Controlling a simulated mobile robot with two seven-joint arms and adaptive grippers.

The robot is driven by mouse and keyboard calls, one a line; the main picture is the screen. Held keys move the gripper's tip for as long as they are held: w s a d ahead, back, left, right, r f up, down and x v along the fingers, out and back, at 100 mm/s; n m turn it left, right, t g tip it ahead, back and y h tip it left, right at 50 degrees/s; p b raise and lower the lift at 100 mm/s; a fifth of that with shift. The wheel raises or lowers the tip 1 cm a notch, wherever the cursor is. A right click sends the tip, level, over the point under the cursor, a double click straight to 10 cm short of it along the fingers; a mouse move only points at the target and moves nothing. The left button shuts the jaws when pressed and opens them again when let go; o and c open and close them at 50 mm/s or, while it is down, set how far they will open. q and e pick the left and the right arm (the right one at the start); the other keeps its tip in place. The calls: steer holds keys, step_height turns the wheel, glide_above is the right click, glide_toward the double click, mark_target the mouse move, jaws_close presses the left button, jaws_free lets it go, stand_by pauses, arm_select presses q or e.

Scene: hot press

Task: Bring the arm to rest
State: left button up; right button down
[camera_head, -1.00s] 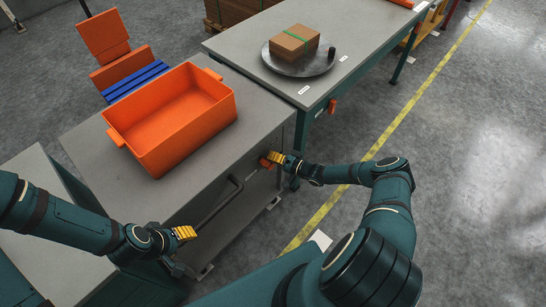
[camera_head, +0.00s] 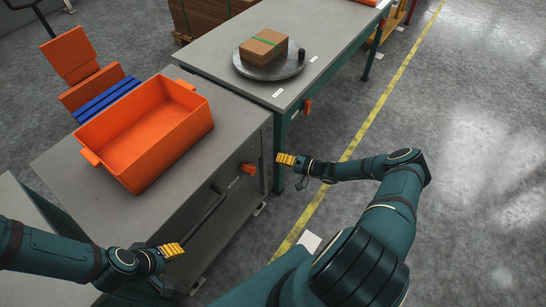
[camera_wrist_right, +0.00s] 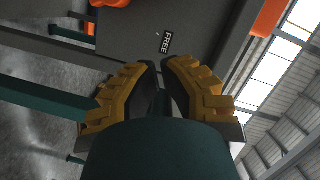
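My right gripper (camera_head: 285,159) is in the air to the right of the press cabinet's orange knob (camera_head: 249,169), apart from it. In the right wrist view its two yellow fingers (camera_wrist_right: 158,66) are close together at the tips with nothing between them. A "FREE" label (camera_wrist_right: 166,43) shows on a surface beyond them. My left gripper (camera_head: 172,250) is low at the left, near the front of the grey cabinet (camera_head: 225,105); its two fingers cannot be told apart.
An orange bin (camera_head: 198,140) stands on the cabinet, which has a dark bar handle (camera_head: 207,213) on its front. Behind is a table (camera_head: 205,50) with a cardboard box (camera_head: 263,47) on a round plate (camera_head: 270,72). The floor right of the yellow line (camera_head: 375,115) is clear.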

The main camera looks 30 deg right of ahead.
steer(key=shift+s, duration=0.15)
stand_by(0.4)
steer(key=s+a+n+g, duration=0.1)
steer(key=s+a+g, duration=0.25)
steer(key=a, duration=0.45)
steer(key=s+a+n+g, duration=0.1)
steer(key=s+a+g, duration=0.2)
steer(key=a+g, duration=0.35)
steer(key=s+a+n+g, duration=0.1)
steer(key=s+a+g, duration=0.25)
steer(key=a, duration=0.55)
steer(key=s+a+r+h, duration=0.3)
steer(key=s+r+h, duration=0.25)
steer(key=s, duration=0.65)
steer(key=w+a+r+n+t, duration=0.1)
steer(key=w+a+r, duration=0.1)
steer(key=w+r, duration=0.3)
steer(key=shift+w+r+n, duration=0.3)
steer(key=shift+w+r, duration=0.05)
steer(key=shift+r, duration=0.55)
